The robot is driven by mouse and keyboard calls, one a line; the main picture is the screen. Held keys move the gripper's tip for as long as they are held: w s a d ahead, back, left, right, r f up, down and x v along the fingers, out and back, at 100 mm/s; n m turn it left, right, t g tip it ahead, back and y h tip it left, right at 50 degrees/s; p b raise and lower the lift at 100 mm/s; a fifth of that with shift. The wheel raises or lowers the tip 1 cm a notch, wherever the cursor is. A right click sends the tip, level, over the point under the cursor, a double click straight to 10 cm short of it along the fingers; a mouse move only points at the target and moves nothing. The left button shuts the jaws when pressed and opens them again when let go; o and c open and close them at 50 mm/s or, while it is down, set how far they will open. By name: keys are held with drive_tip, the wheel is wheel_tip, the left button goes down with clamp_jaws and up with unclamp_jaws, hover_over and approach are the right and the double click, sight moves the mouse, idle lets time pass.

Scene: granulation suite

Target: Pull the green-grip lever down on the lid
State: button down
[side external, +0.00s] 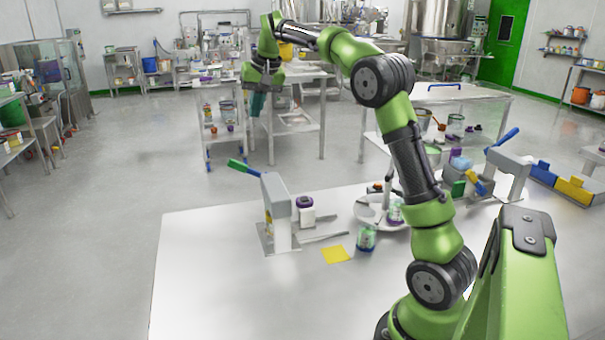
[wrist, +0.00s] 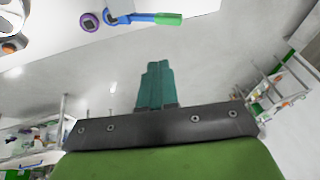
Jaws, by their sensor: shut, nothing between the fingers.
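The lever's green grip (side external: 237,165) shows in the side external view. It ends a blue arm that rises slightly to the left from the top of a grey upright stand (side external: 278,205). In the wrist view the green grip (wrist: 168,19) and blue arm (wrist: 138,17) lie at the top, beyond my fingertips. My gripper (side external: 257,112) is up in the air above the lever, apart from it, with its teal fingers pointing down. In the wrist view my gripper (wrist: 155,64) has its fingers together with nothing between them. I cannot make out a lid under the lever.
Another lever with a blue grip (side external: 507,137) stands at the right. The table's front left is clear.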

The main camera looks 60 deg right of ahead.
drive_tip(key=shift+s+a+r, duration=0.1)
drive_tip(key=shift+s+a, duration=0.05)
hover_over(245, 166)
wheel_tip(245, 166, down, 12)
drive_tip(key=shift+f, duration=0.1)
drive_tip(key=shift+w+a+f, duration=0.2)
drive_tip(key=shift+a+f, duration=0.05)
drive_tip(key=shift+w+a+f, duration=0.1)
idle(0.6)
